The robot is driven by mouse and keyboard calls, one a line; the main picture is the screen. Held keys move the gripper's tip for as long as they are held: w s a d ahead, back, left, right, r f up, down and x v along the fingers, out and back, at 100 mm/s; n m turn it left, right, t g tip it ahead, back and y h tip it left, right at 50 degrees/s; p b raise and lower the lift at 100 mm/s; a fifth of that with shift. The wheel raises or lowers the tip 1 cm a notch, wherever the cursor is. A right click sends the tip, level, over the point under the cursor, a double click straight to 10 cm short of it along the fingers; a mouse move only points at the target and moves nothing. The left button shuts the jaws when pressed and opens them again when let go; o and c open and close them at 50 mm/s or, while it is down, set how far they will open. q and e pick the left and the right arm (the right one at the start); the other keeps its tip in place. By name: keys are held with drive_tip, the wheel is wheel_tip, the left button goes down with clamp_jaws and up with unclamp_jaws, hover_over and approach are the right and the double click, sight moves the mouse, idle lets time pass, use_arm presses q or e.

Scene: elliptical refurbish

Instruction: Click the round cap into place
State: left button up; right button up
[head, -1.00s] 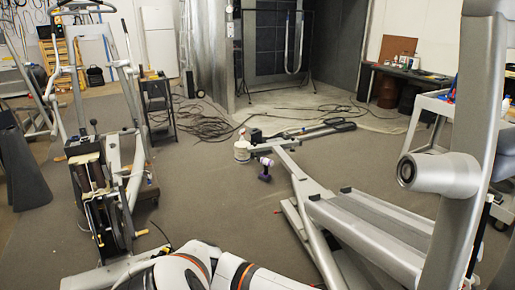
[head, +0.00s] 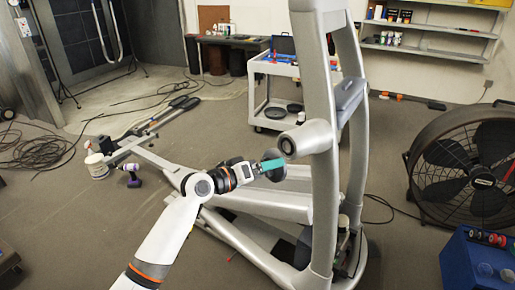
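The silver hub (head: 312,137) sticks out to the left from the upright of the elliptical frame (head: 318,80). Its round dark-centred end (head: 288,146) faces left. The cap is just below and left of this end, apparently apart from it.
The elliptical's low base rails (head: 250,203) lie under my arm. A large black fan (head: 468,170) and a blue box (head: 485,265) stand at right. A white cart (head: 265,95) is behind the upright. A white tub (head: 96,166) and a purple drill (head: 131,172) are on the floor.

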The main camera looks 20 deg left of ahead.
sight(265, 155)
use_arm(q)
drive_tip(key=shift+w+a+r+n+t, duration=0.15)
drive_tip(key=shift+w+a+r+t, duration=0.15)
drive_tip(key=shift+a+r, duration=0.25)
drive_tip(key=shift+w+a+r+n+t, duration=0.2)
drive_tip(key=shift+a+r+t, duration=0.1)
drive_tip(key=shift+a+r, duration=0.25)
drive_tip(key=shift+w+f, duration=0.1)
drive_tip(key=shift+w, duration=0.05)
drive_tip(key=shift+b+x, duration=0.4)
drive_tip(key=shift+x, duration=2.25)
drive_tip(key=shift+w+f, duration=0.1)
use_arm(e)
drive_tip(key=shift+s+a+f, duration=0.25)
drive_tip(key=shift+a+f, duration=0.15)
drive_tip(key=shift+a, duration=0.05)
use_arm(q)
drive_tip(key=shift+y, duration=0.3)
use_arm(e)
drive_tip(key=shift+d, duration=0.25)
use_arm(q)
drive_tip(key=shift+w+d, duration=0.1)
drive_tip(key=shift+w, duration=0.05)
use_arm(e)
drive_tip(key=shift+a, duration=0.2)
